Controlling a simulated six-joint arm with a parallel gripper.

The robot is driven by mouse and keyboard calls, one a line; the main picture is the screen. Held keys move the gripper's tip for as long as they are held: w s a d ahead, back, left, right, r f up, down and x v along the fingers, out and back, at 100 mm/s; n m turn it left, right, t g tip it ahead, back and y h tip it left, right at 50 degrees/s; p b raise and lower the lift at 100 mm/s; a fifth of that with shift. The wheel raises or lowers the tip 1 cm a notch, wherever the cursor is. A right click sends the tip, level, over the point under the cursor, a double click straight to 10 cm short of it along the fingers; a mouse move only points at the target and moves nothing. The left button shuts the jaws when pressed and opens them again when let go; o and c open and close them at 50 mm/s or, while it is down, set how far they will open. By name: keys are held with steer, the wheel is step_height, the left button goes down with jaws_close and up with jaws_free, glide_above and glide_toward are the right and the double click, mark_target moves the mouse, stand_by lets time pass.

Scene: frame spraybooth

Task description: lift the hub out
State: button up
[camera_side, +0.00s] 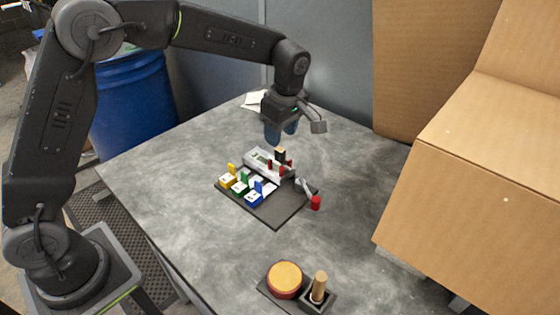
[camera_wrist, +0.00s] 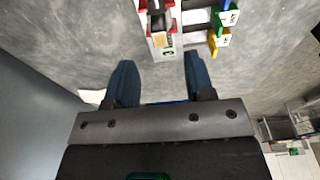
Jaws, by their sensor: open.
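The likely hub is a long pale grey block (camera_side: 262,161) with a greenish label, on a dark board (camera_side: 277,216). Red parts and a black piece with a tan top (camera_side: 280,155) stand at its right end. In the wrist view the pale block (camera_wrist: 161,53) shows at the top, partly cut off, with red pieces at its sides. Yellow (camera_side: 227,182), green (camera_side: 241,186) and blue (camera_side: 255,197) plugs with white labels stand along its near side. My gripper (camera_side: 281,138) is open and empty, fingers down, above and behind the block.
A lever with a red knob (camera_side: 316,202) sits at the board's right edge. A round orange-topped piece (camera_side: 285,278) and a wooden peg in a black holder (camera_side: 319,288) stand at the front. Cardboard boxes (camera_side: 490,150) fill the right. The table left of the board is clear.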

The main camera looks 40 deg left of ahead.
mark_target(280, 150)
steer(key=shift+s+f, duration=0.1)
steer(key=shift+f, duration=2.7)
jaws_close()
